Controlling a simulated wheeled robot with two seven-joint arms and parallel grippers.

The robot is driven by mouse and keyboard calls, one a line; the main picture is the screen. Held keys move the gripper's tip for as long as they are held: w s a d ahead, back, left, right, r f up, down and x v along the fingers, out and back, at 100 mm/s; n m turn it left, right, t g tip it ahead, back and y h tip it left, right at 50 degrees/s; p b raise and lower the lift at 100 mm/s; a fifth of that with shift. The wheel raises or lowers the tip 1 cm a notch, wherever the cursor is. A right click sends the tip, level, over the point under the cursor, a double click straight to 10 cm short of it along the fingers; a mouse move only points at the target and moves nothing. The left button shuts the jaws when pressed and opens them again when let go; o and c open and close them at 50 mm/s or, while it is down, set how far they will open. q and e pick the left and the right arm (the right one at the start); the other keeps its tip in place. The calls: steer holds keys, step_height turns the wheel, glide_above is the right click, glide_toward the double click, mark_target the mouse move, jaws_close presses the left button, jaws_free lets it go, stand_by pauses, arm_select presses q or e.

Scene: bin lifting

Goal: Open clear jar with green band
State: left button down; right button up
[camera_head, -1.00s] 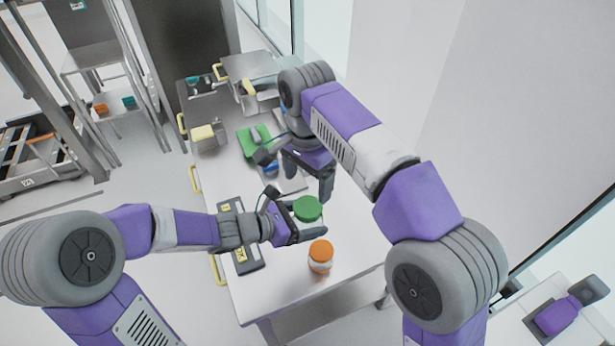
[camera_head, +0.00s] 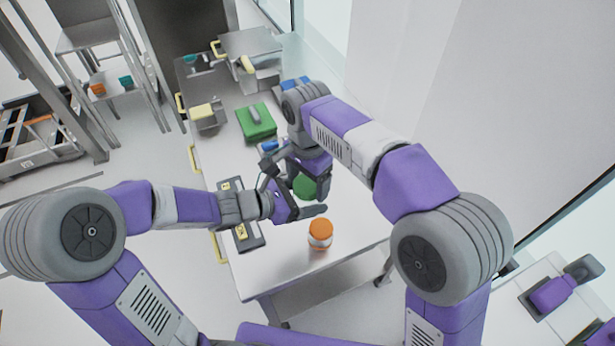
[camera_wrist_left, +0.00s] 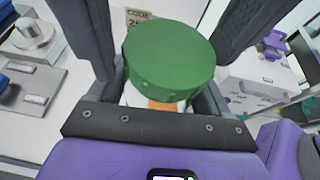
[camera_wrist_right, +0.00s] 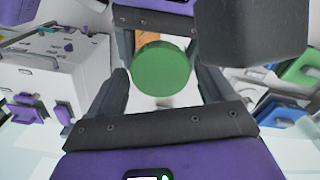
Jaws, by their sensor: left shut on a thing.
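The jar with the green lid (camera_head: 304,187) stands between my two grippers, its clear body mostly hidden in the head view. In the left wrist view, the green lid (camera_wrist_left: 170,60) rises between my left fingers, with something orange showing below it. My left gripper (camera_head: 306,203) is shut on the jar from the left. My right gripper (camera_head: 301,181) reaches down from above and behind, its fingers on either side of the lid. In the right wrist view, the lid (camera_wrist_right: 161,68) sits between those fingers with visible gaps, so they are open.
An orange-lidded jar (camera_head: 320,234) stands on the table (camera_head: 275,272) close in front of my left gripper. A green box (camera_head: 256,124) and steel equipment (camera_head: 250,48) stand farther back. The table's front right is clear.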

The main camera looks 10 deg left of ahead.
steer(key=c, duration=0.9)
steer(key=shift+n, duration=1.8)
steer(key=o, duration=1.2)
steer(key=shift+c, duration=0.2)
steer(key=shift+r, duration=2.25)
steer(key=shift+c, duration=0.4)
steer(key=shift+r+m, duration=1.6)
steer(key=shift+m, duration=0.1)
steer(key=shift+f, duration=3.85)
